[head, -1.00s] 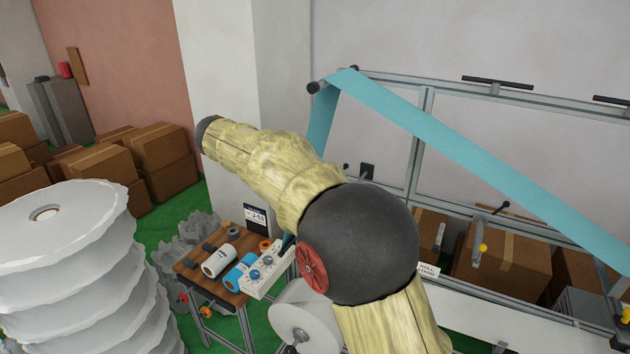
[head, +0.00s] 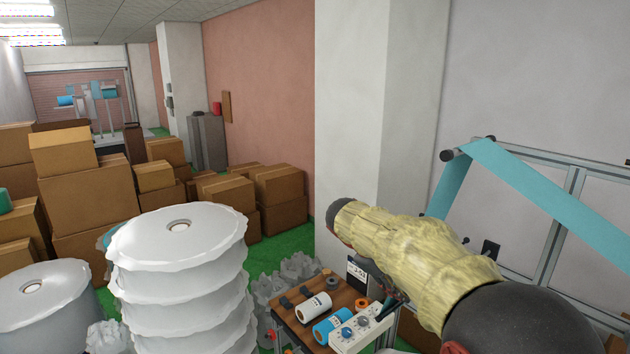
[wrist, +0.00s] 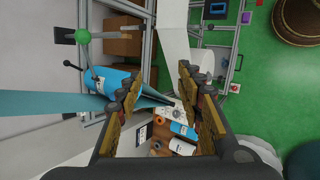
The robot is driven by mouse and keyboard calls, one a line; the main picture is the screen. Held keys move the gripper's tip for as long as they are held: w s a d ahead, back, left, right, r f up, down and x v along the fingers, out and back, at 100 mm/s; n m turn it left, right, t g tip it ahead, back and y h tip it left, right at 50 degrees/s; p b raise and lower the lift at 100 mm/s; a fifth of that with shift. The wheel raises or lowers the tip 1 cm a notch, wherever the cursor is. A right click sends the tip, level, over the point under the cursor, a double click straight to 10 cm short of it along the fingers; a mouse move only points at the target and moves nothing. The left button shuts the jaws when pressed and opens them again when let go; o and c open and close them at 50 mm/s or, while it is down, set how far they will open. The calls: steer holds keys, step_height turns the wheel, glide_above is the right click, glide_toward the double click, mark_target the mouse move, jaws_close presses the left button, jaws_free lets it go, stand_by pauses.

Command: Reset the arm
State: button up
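My arm, in a yellow wrinkled sleeve with a dark round joint, reaches up and left from the lower right of the head view. My gripper (wrist: 160,88) shows in the wrist view with its two fingers apart and nothing between them. Beyond the gap is a small wooden table (head: 320,318) with a white roll (head: 314,306), a blue roll (head: 333,326) and a white control box (head: 362,330). In the head view the gripper is mostly hidden behind the sleeved arm.
A tall stack of white rolls (head: 190,265) stands at the left front, with cardboard boxes (head: 95,205) behind. A metal frame carrying a teal web (head: 545,195) runs along the right wall. Green floor (head: 285,247) shows between the boxes and the pillar.

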steer(key=s+a+f+m+t+y+b, duration=0.1)
steer(key=s+a+f+m+y+b, duration=0.1)
steer(key=s+f+b, duration=1.2)
steer(key=s+a+f+m+t+y+b, duration=0.1)
steer(key=s+f+m+y+b, duration=0.4)
steer(key=s+f+b, duration=1)
steer(key=s+f+m+t, duration=0.1)
steer(key=s+f, duration=0.1)
steer(key=s, duration=0.4)
steer(key=shift+s+a, duration=0.3)
steer(key=shift+a, duration=0.1)
steer(key=shift+r, duration=0.1)
